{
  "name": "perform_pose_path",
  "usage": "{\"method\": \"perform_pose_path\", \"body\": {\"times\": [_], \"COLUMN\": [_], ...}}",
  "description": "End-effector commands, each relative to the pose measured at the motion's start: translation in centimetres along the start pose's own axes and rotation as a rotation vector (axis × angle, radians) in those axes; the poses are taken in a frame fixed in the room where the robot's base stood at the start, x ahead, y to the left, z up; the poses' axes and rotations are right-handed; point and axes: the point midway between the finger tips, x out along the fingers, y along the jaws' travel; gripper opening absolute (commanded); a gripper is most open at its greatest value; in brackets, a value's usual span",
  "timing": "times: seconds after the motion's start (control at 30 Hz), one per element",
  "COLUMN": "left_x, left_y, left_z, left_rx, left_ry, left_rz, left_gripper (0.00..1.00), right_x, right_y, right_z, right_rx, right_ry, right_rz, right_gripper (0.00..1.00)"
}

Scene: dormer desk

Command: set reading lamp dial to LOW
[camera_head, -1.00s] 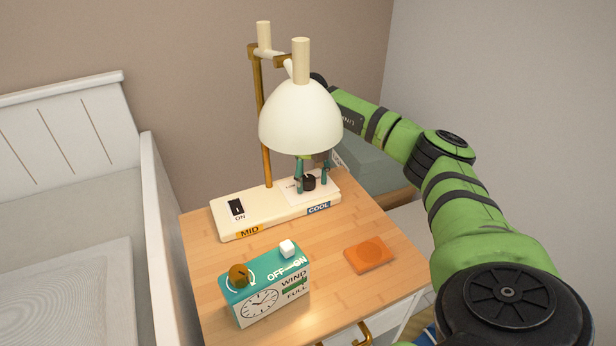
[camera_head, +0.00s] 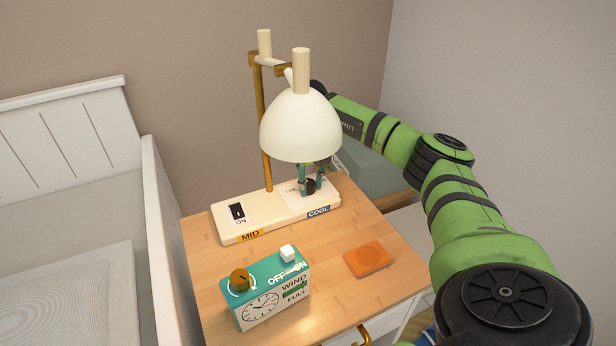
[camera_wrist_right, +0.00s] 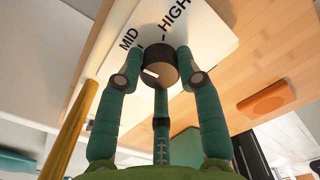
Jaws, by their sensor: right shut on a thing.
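The reading lamp has a white dome shade (camera_head: 300,128) and a cream base (camera_head: 270,222) on the nightstand. Its black dial (camera_head: 311,185) sits on a white plate at the base's right end, below the shade. My right gripper (camera_head: 311,189) is shut on the dial, one green finger on each side. In the right wrist view the dial (camera_wrist_right: 159,62) lies between the fingertips (camera_wrist_right: 158,78), with a short white mark on it. MID and HIGH are printed beside it there; no LOW label is visible. My left gripper is out of view.
A black switch (camera_head: 237,212) marked ON is on the lamp base, with MID and COOL tags along its front. A teal-and-white clock (camera_head: 265,290) and an orange coaster (camera_head: 368,259) stand in front. A bed (camera_head: 150,220) borders the left.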

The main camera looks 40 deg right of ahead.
Motion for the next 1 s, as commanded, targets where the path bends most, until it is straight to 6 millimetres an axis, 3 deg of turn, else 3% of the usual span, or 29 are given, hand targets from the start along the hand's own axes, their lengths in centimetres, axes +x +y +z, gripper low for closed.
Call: {"method": "perform_pose_path", "body": {"times": [0.27, 1.0], "left_x": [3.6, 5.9], "left_y": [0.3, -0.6], "left_z": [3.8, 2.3], "left_rx": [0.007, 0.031], "left_ry": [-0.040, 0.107], "left_rz": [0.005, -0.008], "left_gripper": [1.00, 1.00], "right_x": [-0.4, -0.1], "right_y": [0.0, 0.1], "right_z": [0.0, 0.0], "right_rx": [-0.232, -0.840], "right_ry": [0.002, -0.001], "right_rz": [-0.002, -0.001], "right_gripper": [0.04, 0.04]}}
